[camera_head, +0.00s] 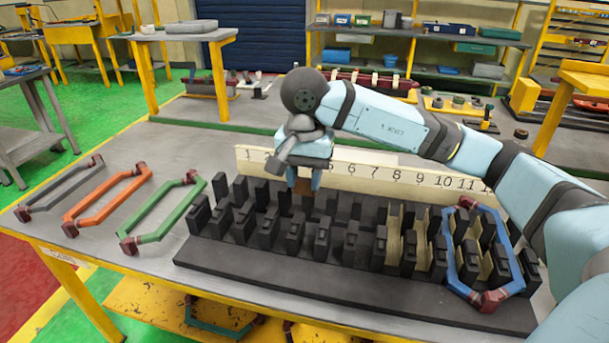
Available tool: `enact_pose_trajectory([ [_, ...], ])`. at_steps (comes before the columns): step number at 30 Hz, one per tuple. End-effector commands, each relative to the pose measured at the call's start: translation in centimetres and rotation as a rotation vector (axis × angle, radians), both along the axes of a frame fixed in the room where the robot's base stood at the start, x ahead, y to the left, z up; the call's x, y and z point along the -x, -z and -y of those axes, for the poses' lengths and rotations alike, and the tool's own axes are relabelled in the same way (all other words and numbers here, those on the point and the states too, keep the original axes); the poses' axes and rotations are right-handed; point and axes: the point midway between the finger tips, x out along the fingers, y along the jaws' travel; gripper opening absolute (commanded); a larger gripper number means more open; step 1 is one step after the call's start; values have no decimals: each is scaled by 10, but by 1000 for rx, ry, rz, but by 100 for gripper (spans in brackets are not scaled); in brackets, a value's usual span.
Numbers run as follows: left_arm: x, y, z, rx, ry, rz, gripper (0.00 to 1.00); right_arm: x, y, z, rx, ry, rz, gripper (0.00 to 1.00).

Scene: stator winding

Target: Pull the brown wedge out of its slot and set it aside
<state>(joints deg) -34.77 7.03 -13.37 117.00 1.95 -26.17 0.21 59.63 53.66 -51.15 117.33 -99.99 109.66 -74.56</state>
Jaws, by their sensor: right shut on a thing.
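My right gripper (304,183) points down over the black slotted stator block (270,270), near the left-middle of its back row of teeth. It is shut on the brown wedge (303,187), of which a small part shows between the light blue fingers. The wedge's lower end is hidden among the black teeth, so I cannot tell how deep it sits in its slot. My left gripper is not in view.
A cream numbered strip (400,178) stands behind the block. A blue coil (451,263) sits over the block's right end, near cream slot liners (394,235). Grey (62,187), orange (107,196) and green (163,208) coils lie on the table's left.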

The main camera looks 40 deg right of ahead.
Motion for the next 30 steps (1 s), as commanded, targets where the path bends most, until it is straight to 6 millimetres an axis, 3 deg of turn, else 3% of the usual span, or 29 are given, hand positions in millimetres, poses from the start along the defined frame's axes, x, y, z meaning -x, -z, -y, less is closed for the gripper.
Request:
enact_pose_trajectory([
  [9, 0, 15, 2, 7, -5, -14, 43, 0, 19, 0, 0, 0, 0, 11],
  [30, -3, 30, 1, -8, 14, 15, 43, 0, 54, 0, 0, 0, 0, 11],
])
